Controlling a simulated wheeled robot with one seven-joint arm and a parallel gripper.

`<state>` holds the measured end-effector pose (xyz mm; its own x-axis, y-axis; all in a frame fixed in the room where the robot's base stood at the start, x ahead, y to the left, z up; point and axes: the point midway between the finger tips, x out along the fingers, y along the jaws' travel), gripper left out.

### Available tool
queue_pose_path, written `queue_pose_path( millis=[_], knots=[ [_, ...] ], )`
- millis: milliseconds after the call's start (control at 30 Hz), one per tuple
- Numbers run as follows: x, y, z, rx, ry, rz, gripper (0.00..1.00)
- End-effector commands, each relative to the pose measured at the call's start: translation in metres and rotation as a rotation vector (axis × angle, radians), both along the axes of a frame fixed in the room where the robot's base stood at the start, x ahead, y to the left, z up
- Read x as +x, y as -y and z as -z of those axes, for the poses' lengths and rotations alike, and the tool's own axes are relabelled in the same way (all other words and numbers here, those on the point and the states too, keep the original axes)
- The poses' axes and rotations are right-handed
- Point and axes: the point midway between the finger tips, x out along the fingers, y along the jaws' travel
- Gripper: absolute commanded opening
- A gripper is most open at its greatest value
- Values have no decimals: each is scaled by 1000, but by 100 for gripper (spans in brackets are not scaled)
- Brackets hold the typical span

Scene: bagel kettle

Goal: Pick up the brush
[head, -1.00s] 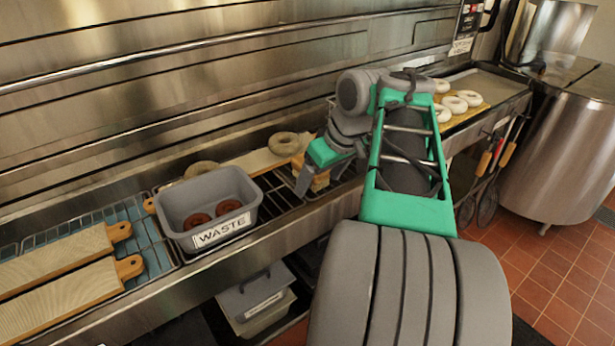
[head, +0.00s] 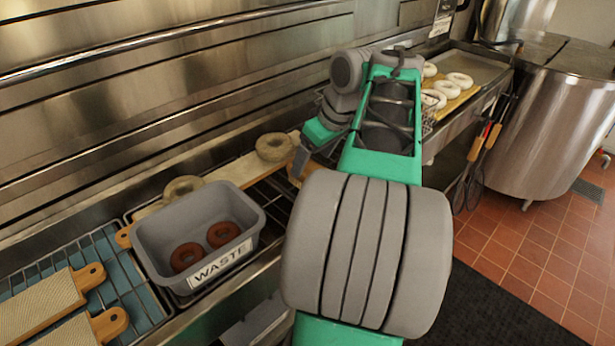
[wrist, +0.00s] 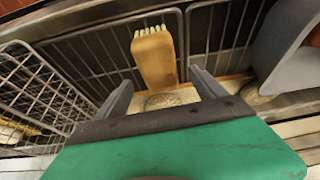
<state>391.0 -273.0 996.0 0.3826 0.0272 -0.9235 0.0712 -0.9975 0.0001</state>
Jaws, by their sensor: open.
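The brush (wrist: 153,55) has a tan wooden body with pale bristles along its far end in the wrist view. It lies on the wire rack, ahead of and between the fingers of my gripper (wrist: 160,80). The two fingers are apart, and nothing is held between them. In the head view my gripper (head: 303,158) is low over the rack, right of the grey waste bin. There my arm hides most of the brush, and only a small tan patch shows beside the finger.
The grey waste bin (head: 245,222) holds two brown bagels. A wooden board (head: 232,170) behind it carries bagels. A wire basket (wrist: 38,95) stands left of my gripper in the wrist view. A steel kettle (head: 545,120) stands at right.

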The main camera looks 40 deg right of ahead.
Motion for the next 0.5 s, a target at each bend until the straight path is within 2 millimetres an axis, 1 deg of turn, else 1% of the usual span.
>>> queue_pose_path(
  millis=[33, 100, 233, 300, 500],
  knots=[
    [3, -1, 11, 1, 0, -2, 80],
    [7, -1, 24, 3, -2, -3, 80],
    [14, 0, 43, 2, -1, -4, 80],
    [16, 0, 47, 0, -1, -3, 80],
    [16, 1, 47, -1, 0, 0, 80]
  ],
)
